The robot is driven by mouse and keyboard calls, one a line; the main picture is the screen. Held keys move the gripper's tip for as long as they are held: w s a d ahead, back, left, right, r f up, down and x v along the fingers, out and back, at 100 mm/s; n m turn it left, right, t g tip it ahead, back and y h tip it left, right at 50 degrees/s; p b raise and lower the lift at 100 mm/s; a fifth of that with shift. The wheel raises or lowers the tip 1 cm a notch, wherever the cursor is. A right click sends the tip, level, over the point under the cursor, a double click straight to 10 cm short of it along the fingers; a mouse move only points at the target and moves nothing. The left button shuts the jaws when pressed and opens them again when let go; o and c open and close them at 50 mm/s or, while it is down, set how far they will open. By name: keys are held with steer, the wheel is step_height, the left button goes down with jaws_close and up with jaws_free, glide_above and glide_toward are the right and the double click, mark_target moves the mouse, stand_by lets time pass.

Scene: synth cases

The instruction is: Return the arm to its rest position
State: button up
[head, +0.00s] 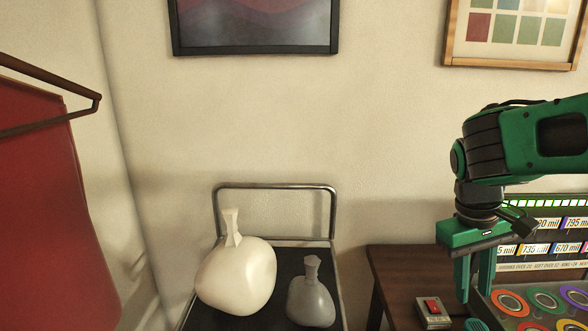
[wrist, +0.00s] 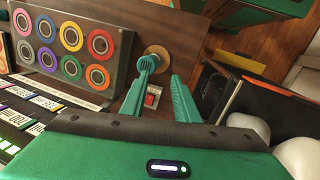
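My gripper (head: 475,292) is green and hangs downward over the right side of the brown table in the head view. The arm reaches in from the right edge of the head view, bent at the wrist. A small teal piece (head: 475,325) sits just below the fingers. In the wrist view a round tan disc (wrist: 157,56) lies beyond the fingertips. I cannot tell whether a finger touches the teal piece.
A grey box with a red switch (head: 433,311) stands on the brown table (head: 398,270). A panel with coloured rings (head: 545,300) is close at the right. Red cloth (head: 45,210) hangs left.

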steer(key=s+d+f+m+y, duration=0.1)
steer(key=s+d+f+m, duration=0.1)
steer(key=s, duration=0.5)
steer(key=s+d+f+m+y, duration=0.1)
steer(key=s+d+m, duration=0.4)
steer(key=s, duration=0.2)
steer(key=shift+s+f+t+y, duration=0.3)
steer(key=shift+s+f, duration=0.05)
steer(key=shift+f, duration=0.05)
